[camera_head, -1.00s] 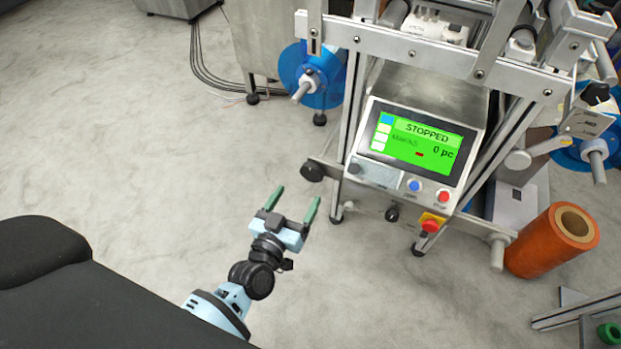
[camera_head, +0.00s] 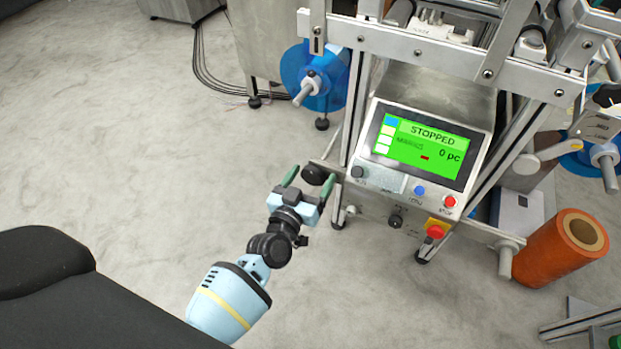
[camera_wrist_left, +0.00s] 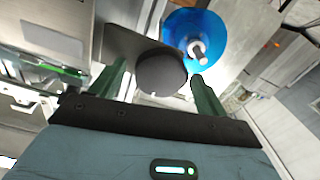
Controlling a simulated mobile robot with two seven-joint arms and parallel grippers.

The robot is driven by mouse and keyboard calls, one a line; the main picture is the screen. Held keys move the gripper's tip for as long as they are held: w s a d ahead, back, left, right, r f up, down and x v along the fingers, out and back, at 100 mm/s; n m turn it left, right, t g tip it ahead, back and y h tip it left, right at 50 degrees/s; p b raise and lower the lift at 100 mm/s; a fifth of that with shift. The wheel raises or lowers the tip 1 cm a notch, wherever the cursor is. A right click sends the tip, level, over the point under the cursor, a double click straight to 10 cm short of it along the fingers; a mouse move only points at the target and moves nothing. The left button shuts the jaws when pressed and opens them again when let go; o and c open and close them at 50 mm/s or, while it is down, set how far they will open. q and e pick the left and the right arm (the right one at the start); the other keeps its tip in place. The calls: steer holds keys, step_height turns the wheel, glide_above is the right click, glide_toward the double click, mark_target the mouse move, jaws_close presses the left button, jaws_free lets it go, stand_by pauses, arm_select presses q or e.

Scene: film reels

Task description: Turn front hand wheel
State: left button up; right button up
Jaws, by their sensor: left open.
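The front hand wheel is a black round knob (camera_head: 315,174) on the lower left corner of the machine's frame. My left gripper (camera_head: 308,181) is open, with its green fingers on either side of the knob in the head view. In the left wrist view the knob (camera_wrist_left: 161,73) lies between and a little beyond the fingertips of my left gripper (camera_wrist_left: 158,84). I cannot tell whether the fingers touch it. My right gripper is in neither view.
A control panel (camera_head: 423,146) reading "STOPPED" sits right of the knob, with a red stop button (camera_head: 435,231) below it. A blue reel (camera_head: 318,76) hangs above, and it also shows in the wrist view (camera_wrist_left: 190,32). An orange roll (camera_head: 560,248) stands at right. The floor at left is clear.

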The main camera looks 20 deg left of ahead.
arm_select(q)
steer(key=c, duration=1)
steer(key=shift+o, duration=0.2)
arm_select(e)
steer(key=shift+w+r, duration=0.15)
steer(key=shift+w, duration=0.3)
arm_select(q)
steer(key=shift+n, duration=0.3)
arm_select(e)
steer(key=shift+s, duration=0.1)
